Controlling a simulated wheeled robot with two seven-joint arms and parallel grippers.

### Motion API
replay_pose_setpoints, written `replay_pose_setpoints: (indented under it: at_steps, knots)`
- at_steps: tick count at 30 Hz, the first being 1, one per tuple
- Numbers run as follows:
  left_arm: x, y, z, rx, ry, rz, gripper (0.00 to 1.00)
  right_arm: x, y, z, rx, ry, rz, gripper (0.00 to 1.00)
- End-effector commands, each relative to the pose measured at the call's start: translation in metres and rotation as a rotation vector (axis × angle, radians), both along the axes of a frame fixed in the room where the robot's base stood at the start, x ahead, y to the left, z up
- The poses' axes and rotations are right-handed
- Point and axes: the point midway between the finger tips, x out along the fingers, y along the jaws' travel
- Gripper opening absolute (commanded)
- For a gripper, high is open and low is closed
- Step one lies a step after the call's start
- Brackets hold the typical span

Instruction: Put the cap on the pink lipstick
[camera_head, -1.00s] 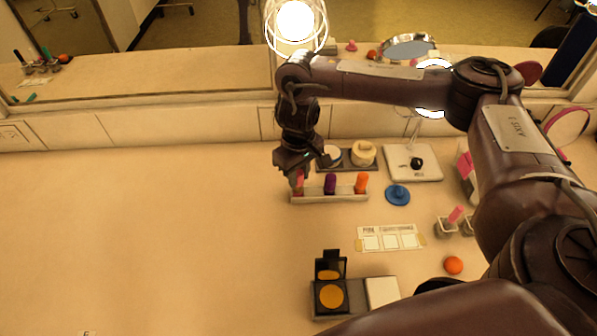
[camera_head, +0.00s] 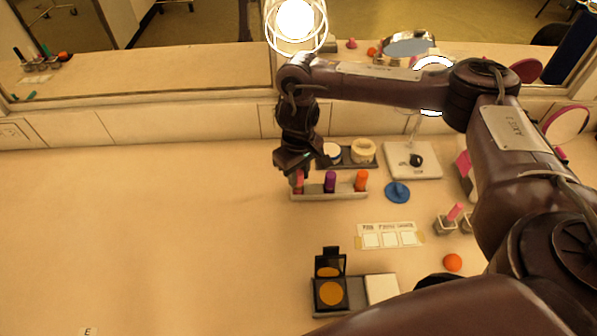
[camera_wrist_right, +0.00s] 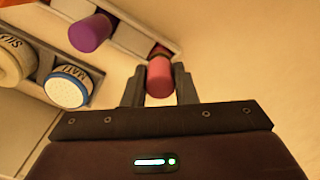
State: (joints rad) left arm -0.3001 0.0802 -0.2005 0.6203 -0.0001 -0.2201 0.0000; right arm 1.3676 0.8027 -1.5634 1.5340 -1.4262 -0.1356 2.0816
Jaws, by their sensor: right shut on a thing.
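My right gripper (camera_head: 298,174) is shut on a pink cylinder (camera_wrist_right: 158,77), which looks like the cap, at the left end of a pale rack (camera_head: 326,196). In the right wrist view the fingers (camera_wrist_right: 159,88) sit on both sides of it. Its far end meets the rack slot, and I cannot tell whether it is lifted clear. A purple piece (camera_head: 330,182) and an orange piece (camera_head: 361,181) stand upright in the same rack. A pink lipstick (camera_head: 455,211) stands slightly tilted in a small grey holder (camera_head: 445,226) at the right. My left gripper is not in view.
Behind the rack is a dark tray with round jars (camera_head: 363,151). A blue disc (camera_head: 397,192), a label card (camera_head: 390,236), an orange ball (camera_head: 453,262) and an open compact (camera_head: 330,290) lie around it. The mirror wall is at the back. The table's left side is clear.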

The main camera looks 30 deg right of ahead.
Motion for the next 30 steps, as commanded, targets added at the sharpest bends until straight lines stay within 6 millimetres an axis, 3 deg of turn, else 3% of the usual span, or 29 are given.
replay_pose_setpoints:
  at_steps: [30]
  knots:
    - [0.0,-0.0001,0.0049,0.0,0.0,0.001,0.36,0.0001,-0.0005,-0.0061,0.0,0.001,-0.001,0.05]
